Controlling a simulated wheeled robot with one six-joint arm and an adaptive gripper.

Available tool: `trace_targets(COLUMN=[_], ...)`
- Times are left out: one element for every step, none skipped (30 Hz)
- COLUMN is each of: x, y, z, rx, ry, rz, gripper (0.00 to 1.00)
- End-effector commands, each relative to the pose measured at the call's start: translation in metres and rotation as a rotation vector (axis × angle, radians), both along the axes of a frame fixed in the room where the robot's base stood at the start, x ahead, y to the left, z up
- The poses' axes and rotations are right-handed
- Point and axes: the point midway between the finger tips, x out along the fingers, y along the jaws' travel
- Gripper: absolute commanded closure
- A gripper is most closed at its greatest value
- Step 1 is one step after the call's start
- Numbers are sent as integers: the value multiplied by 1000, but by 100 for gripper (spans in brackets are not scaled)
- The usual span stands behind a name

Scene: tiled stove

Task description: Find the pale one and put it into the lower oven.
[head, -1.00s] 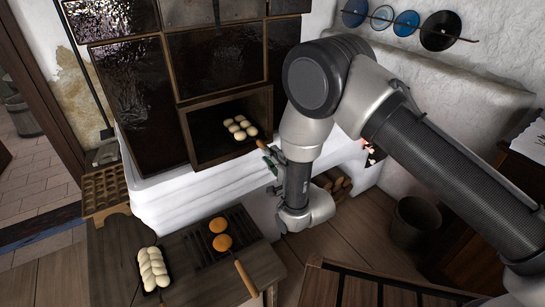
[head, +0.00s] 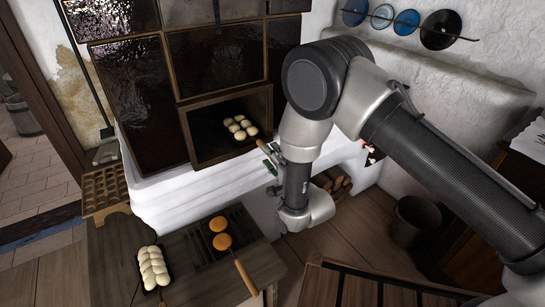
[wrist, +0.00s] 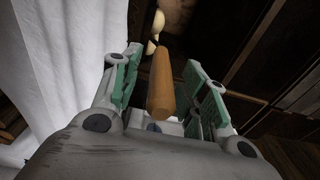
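Pale buns (head: 240,127) sit in a cluster inside the open oven niche (head: 196,149) of the stove. A wooden handle (head: 262,144) sticks out in front of them. My gripper (head: 269,168) is just outside the niche at its lower right. In the wrist view my gripper (wrist: 163,75) is open, with the wooden handle (wrist: 160,85) between its green-padded fingers and gaps on both sides. Pale buns (wrist: 149,40) show past the handle's far end. A pale braided loaf (head: 153,267) lies on a dark pan on the low table.
Two orange round pieces (head: 219,233) lie on a dark grate on the low table (head: 190,285), with a wooden handle (head: 245,277) beside them. A moulded wooden tray (head: 104,190) is left of the white stove ledge (head: 165,200). A bucket (head: 415,222) stands on the floor at right.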

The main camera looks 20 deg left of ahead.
Motion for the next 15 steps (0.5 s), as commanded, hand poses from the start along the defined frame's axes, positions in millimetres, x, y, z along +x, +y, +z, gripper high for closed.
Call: trace_targets(x=[0, 0, 0, 0, 0, -1, -3, -4, -8, -11, -15, -20, -24, -27, -32], y=[0, 0, 0, 0, -1, -1, -3, -4, -8, -11, -14, -20, -24, -28, -33], z=[0, 0, 0, -1, -1, -1, -1, -1, -2, -2, -1, -1, -2, -2, -2], rx=[0, 0, 0, -3, -3, -3, -3, -4, -4, -3, -4, -4, -4, -5, -4], ry=[0, 0, 0, 1, 1, 1, 1, 2, 3, 3, 2, 3, 3, 2, 1], rz=[0, 0, 0, 0, 0, 0, 0, 0, 1, 1, 1, 2, 2, 2, 1], gripper=[56, 56, 56, 56, 56, 56, 56, 56, 56, 56, 56, 56, 56, 56, 56])
